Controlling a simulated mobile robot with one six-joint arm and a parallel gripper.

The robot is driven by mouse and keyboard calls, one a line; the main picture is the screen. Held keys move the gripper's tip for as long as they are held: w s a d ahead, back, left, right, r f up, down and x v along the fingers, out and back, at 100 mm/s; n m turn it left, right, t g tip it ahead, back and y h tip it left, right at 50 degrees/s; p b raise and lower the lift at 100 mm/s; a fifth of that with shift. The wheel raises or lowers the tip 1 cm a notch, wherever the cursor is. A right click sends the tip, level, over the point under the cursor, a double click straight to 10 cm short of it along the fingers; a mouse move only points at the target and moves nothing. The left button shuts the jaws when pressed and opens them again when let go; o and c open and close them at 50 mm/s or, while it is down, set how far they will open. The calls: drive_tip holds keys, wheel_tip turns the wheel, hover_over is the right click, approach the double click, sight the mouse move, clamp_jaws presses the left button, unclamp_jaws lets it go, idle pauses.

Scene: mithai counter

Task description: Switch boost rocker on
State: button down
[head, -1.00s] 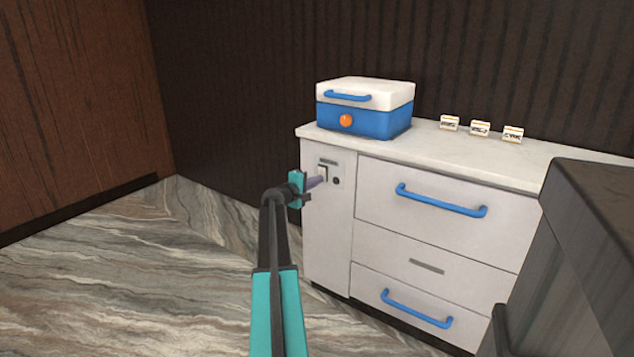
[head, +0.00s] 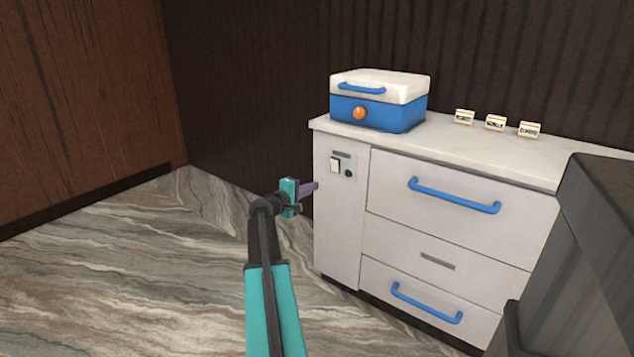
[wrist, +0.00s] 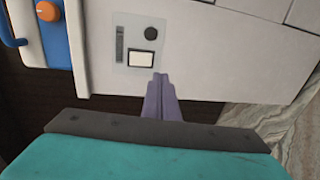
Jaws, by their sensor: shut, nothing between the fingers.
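The boost rocker is a small white rocker switch (head: 335,166) on a grey plate at the upper left of the white cabinet front. It also shows in the wrist view (wrist: 141,59), in a dark frame beside a round dark knob (wrist: 152,33). Which way the rocker is tipped is too small to tell. My gripper (head: 315,186) is shut and empty, its purple fingers pointing toward the cabinet, left of and a little below the rocker in the head view. In the wrist view the fingertips (wrist: 159,77) appear just beside the rocker plate; contact is not evident.
A blue box with a white lid (head: 378,113) and orange knob stands on the countertop (head: 445,140), with small label cards (head: 495,123) to its right. Blue drawer handles (head: 455,197) stick out from the cabinet. A dark block (head: 590,250) stands at the right. Floor at left is clear.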

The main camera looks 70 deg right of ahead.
drive_tip(key=shift+f+v, duration=0.15)
drive_tip(key=shift+v, duration=0.55)
drive_tip(key=shift+f+v, duration=0.15)
drive_tip(key=shift+v, duration=0.5)
